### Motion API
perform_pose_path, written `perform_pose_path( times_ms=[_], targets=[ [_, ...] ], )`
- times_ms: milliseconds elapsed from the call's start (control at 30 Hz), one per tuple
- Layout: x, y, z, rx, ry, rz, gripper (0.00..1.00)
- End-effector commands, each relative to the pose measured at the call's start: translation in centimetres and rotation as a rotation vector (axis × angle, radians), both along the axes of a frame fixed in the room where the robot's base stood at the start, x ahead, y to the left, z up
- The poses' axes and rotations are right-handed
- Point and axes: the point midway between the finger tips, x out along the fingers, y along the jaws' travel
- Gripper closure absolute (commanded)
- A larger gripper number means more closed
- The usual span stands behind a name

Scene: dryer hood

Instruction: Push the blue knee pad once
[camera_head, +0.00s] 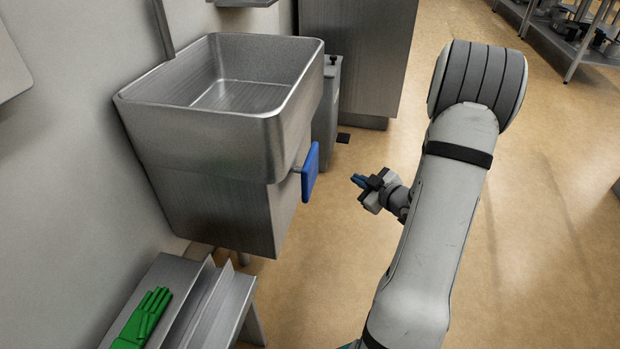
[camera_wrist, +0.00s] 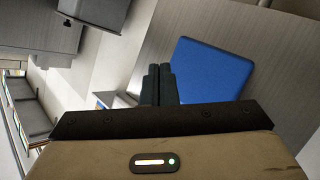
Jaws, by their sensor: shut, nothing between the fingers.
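The blue knee pad (camera_head: 310,172) is a flat upright plate on a short grey arm at the front of the steel sink (camera_head: 215,130). In the wrist view the knee pad (camera_wrist: 210,70) lies just beyond and right of my fingertips. The closed fingers also show in the wrist view (camera_wrist: 159,84).
A steel bench (camera_head: 225,305) with green gloves (camera_head: 145,318) stands at the lower left. A steel bin (camera_head: 326,105) and a tall cabinet (camera_head: 358,50) stand behind the sink. Shelving (camera_head: 565,40) is at the far right. The floor (camera_head: 540,230) right of my arm is clear.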

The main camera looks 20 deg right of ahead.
Motion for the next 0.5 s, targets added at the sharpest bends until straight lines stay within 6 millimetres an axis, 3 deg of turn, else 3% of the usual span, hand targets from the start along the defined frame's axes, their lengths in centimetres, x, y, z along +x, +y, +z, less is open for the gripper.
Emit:
perform_pose_path(
  times_ms=[267, 500],
  targets=[
    [0.2, 0.3, 0.1, 0.000, 0.001, 0.000, 1.00],
    [1.6, 2.5, 0.0, -0.001, 0.003, 0.003, 1.00]
  ],
)
